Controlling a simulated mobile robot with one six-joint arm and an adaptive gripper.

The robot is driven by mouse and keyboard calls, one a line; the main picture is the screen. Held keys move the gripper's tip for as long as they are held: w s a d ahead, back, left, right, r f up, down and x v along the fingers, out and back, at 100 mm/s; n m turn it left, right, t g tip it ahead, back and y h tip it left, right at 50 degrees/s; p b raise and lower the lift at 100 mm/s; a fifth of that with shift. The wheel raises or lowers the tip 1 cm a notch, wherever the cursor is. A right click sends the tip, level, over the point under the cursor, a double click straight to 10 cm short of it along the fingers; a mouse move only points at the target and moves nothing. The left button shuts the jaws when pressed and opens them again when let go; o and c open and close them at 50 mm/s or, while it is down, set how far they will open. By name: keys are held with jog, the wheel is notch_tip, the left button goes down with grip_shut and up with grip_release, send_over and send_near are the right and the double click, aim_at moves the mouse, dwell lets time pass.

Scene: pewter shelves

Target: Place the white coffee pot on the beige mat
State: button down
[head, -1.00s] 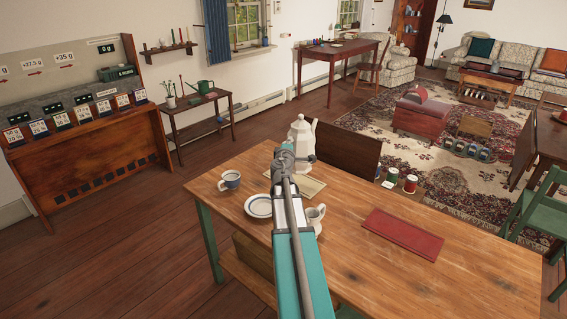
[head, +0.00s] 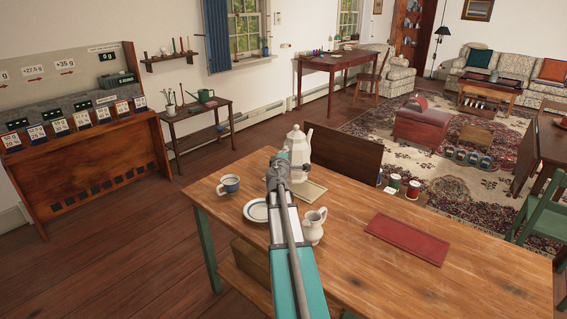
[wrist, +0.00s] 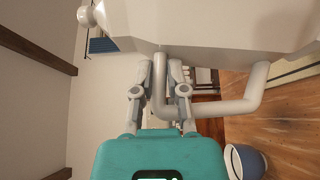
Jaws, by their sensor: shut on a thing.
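The white coffee pot (head: 297,148) stands upright over the far part of the wooden table in the head view. Its pale body (wrist: 215,22) fills the top of the wrist view, lying sideways there. My gripper (head: 277,160) is shut on the pot's handle, which shows between my fingers in the wrist view (wrist: 163,88). The beige mat (head: 315,192) lies on the table below and just right of the pot, partly hidden by my arm and the pot. I cannot tell whether the pot's base touches the mat.
A blue-and-white mug (head: 229,184) and a saucer (head: 256,211) are left of my arm. A white pitcher (head: 314,226) stands close to its right. A red mat (head: 407,239) lies farther right. The table's right part (head: 480,275) is clear.

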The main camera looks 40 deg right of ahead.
jog(key=shift+f, duration=0.1)
jog(key=shift+w+d+f+b, duration=0.15)
jog(key=shift+w+f+b, duration=0.3)
jog(key=shift+b, duration=0.1)
jog(key=shift+f+b, duration=1.45)
jog(key=c, duration=0.7)
grip_release()
jog(key=shift+s, duration=0.1)
jog(key=v, duration=1.2)
